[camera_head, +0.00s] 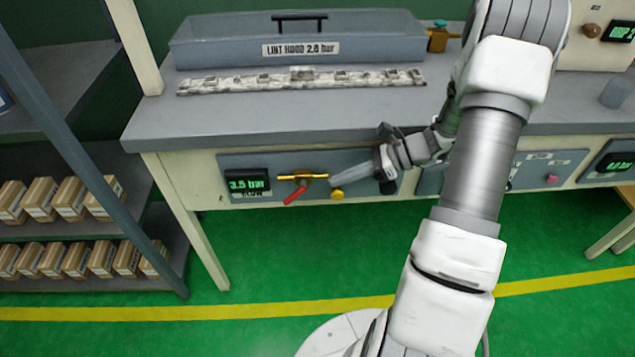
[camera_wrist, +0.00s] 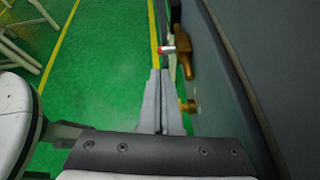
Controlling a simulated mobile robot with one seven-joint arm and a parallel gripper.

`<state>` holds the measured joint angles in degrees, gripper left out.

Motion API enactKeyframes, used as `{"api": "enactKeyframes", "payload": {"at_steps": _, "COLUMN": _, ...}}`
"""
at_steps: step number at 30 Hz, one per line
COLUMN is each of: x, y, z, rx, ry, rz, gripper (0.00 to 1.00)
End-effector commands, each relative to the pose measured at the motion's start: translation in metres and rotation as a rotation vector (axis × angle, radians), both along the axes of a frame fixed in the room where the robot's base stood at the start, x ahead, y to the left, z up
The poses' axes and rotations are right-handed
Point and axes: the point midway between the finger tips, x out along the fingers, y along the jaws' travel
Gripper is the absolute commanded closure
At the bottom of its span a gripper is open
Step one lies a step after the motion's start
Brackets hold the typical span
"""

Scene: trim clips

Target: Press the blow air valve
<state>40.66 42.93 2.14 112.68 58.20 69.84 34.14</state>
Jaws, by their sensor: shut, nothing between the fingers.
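A grey-blue panel (camera_head: 235,163) on the bench front carries a brass valve (camera_head: 300,177) with a red lever (camera_head: 295,194) angled down to the left. A round yellow knob (camera_head: 337,194) sits just right of it; I cannot read a name on either. My gripper (camera_head: 335,173) is shut and empty, its fingers pointing left along the panel, above the knob in this view. In the wrist view the shut fingertips (camera_wrist: 161,72) stop short of the brass valve (camera_wrist: 183,57). The brass-coloured knob (camera_wrist: 188,106) is beside the right finger; I cannot tell whether they touch.
A green "3.5 bar" display (camera_head: 248,184) is left of the valve. A shelf with several boxes (camera_head: 70,195) is at left. The green floor below is clear.

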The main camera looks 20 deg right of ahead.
Motion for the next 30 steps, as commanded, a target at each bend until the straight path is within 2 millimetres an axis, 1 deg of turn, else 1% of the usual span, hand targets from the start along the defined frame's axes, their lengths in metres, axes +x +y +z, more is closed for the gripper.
{"api": "enactKeyframes", "payload": {"at_steps": 1, "x": -0.004, "y": -0.011, "z": 0.008, "rx": -0.002, "ry": 0.001, "rz": -0.002, "gripper": 1.00}}
{"api": "enactKeyframes", "payload": {"at_steps": 6, "x": -0.013, "y": -0.037, "z": 0.021, "rx": -0.003, "ry": 0.004, "rz": -0.002, "gripper": 1.00}}
{"api": "enactKeyframes", "payload": {"at_steps": 9, "x": -0.016, "y": -0.046, "z": 0.025, "rx": -0.003, "ry": 0.006, "rz": 0.000, "gripper": 1.00}}
{"api": "enactKeyframes", "payload": {"at_steps": 12, "x": -0.018, "y": -0.051, "z": 0.027, "rx": -0.003, "ry": 0.007, "rz": 0.000, "gripper": 1.00}}
{"api": "enactKeyframes", "payload": {"at_steps": 24, "x": -0.019, "y": -0.052, "z": 0.028, "rx": -0.005, "ry": 0.008, "rz": 0.004, "gripper": 1.00}}
{"api": "enactKeyframes", "payload": {"at_steps": 28, "x": -0.022, "y": -0.048, "z": 0.032, "rx": -0.035, "ry": -0.005, "rz": 0.038, "gripper": 1.00}}
{"api": "enactKeyframes", "payload": {"at_steps": 30, "x": -0.025, "y": -0.043, "z": 0.038, "rx": -0.071, "ry": -0.025, "rz": 0.082, "gripper": 1.00}}
